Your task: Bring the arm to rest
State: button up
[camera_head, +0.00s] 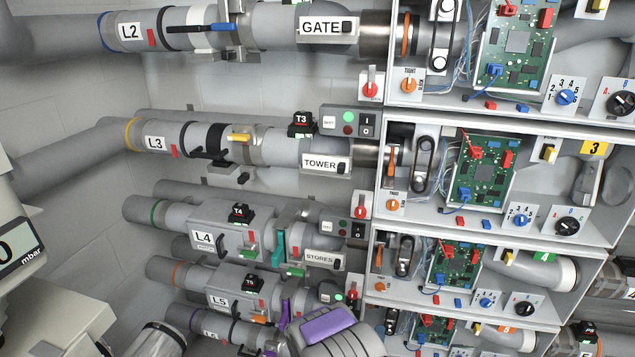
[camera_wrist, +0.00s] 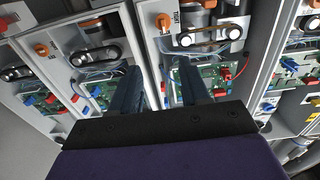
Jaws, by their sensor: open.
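My gripper (camera_wrist: 158,84) shows in the wrist view, with two dark fingers standing apart. Nothing is held between them. The fingers point toward the open cabinet bays, and a light divider wall (camera_wrist: 152,75) shows in the gap between them. How far the fingertips are from the bays I cannot tell. In the head view, a grey and purple part of my arm (camera_head: 335,335) is at the bottom centre, in front of the lower pipes. The fingers cannot be made out there.
Pipes labelled L2 (camera_head: 130,32), L3 (camera_head: 155,143), L4 (camera_head: 203,237) and L5 (camera_head: 219,301) run along the left wall. The right side has stacked bays with circuit boards (camera_head: 481,172), knobs (camera_head: 567,226) and loose wires. A gauge (camera_head: 20,245) stands at the left edge.

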jog(key=s+a+r+n+g+y, duration=0.6)
jog(key=s+a+r+n+g, duration=0.3)
jog(key=s+r+n+g, duration=0.5)
jog(key=s+r+n, duration=0.2)
jog(key=s, duration=0.5)
jog(key=s+d+r+n+g, duration=0.1)
jog(key=s+r+n+g, duration=0.1)
jog(key=s+r, duration=0.4)
jog(key=s+d+r+n+g, duration=0.1)
jog(key=s+r+n, duration=0.3)
jog(key=s, duration=0.6)
jog(key=shift+s+d+r+g, duration=0.15)
jog(key=shift+s+d+g, duration=0.05)
jog(key=shift+g, duration=0.5)
